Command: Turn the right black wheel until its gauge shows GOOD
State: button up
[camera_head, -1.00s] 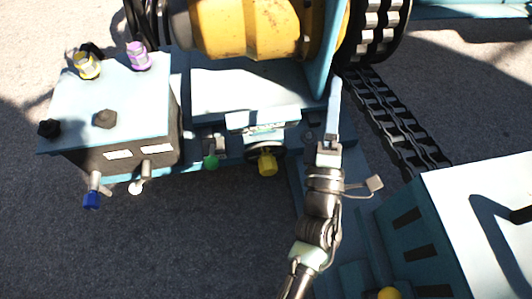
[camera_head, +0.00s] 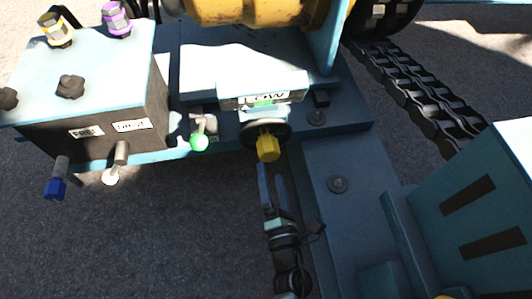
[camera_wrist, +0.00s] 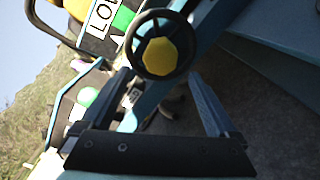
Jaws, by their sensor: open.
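The black wheel (camera_head: 247,137) with a yellow knob (camera_head: 268,148) sits on the front of the blue machine, below a gauge (camera_head: 262,96) that reads LOW. In the wrist view the wheel's dark rim (camera_wrist: 133,58), yellow knob (camera_wrist: 160,57) and part of the LOW gauge (camera_wrist: 103,18) with a green patch show close ahead. My gripper (camera_head: 272,168) is open and empty just in front of the wheel. In the wrist view its two fingers (camera_wrist: 160,80) point toward the wheel, spread apart. I cannot tell whether they touch it.
A box with knobs and levers (camera_head: 85,75) stands at the left. A green-tipped lever (camera_head: 199,142) is close left of the wheel. A blue cabinet (camera_head: 470,205) stands at the right, and a chain track (camera_head: 420,90) lies behind it. Open ground lies at the front left.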

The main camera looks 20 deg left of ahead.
aim_at(268, 159)
jog(key=b+x, duration=0.2)
jog(key=x, duration=0.6)
jog(key=shift+s, duration=0.1)
jog(key=shift+c, duration=0.2)
grip_shut()
